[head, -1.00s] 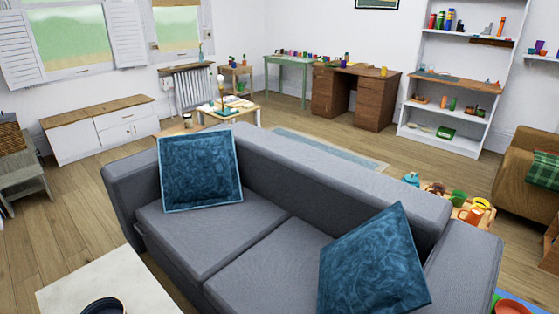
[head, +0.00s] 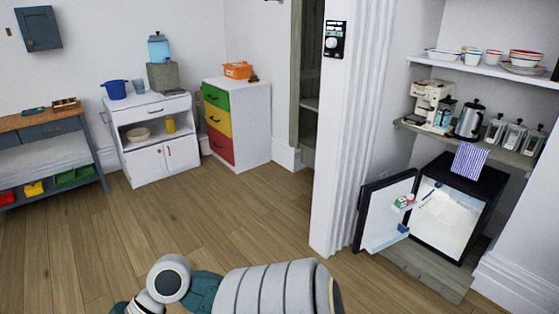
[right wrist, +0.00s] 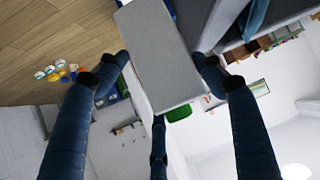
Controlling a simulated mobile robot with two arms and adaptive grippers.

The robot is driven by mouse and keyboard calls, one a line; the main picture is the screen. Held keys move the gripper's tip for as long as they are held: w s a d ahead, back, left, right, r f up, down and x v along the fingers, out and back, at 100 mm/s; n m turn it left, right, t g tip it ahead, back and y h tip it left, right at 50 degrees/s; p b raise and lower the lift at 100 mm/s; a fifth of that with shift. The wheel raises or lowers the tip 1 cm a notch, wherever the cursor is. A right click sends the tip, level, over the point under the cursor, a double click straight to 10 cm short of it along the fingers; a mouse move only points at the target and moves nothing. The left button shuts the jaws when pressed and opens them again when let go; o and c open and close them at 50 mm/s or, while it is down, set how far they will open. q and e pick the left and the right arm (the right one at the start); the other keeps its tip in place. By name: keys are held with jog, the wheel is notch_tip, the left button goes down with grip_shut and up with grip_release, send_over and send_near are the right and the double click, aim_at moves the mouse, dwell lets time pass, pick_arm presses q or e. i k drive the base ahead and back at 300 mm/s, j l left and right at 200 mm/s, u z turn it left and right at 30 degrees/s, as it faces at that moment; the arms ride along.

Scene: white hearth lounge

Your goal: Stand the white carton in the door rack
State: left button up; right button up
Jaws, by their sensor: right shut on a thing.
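In the right wrist view my right gripper (right wrist: 160,64) is shut on the white carton (right wrist: 152,45), a box that looks pale grey in shade. Its fingers press on both long sides, and a third finger is below its end. In the head view a small black fridge (head: 485,195) stands in the alcove at right, its door (head: 385,232) open to the left. The door's inner side has a rack (head: 402,206) with small green, white and red items, and a blue thing lower down. The rack's free space is too small to judge. My left gripper is out of view.
A white pillar (head: 345,140) stands left of the fridge door. The wooden floor (head: 230,225) is clear ahead.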

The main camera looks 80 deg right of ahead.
aim_at(376, 246)
jog(key=l+z, duration=0.15)
jog(key=z, duration=0.3)
jog(key=l+z, duration=0.2)
jog(key=z, duration=0.2)
jog(key=l+z, duration=0.15)
jog(key=z, duration=0.3)
jog(key=l+z, duration=0.15)
jog(key=z, duration=0.25)
jog(key=i+l+z, duration=0.1)
jog(key=z, duration=0.35)
jog(key=i+l+z, duration=0.5)
jog(key=i+z, duration=0.15)
jog(key=z, duration=0.15)
jog(key=i+l+z, duration=0.1)
jog(key=i+z, duration=0.3)
jog(key=k, duration=0.05)
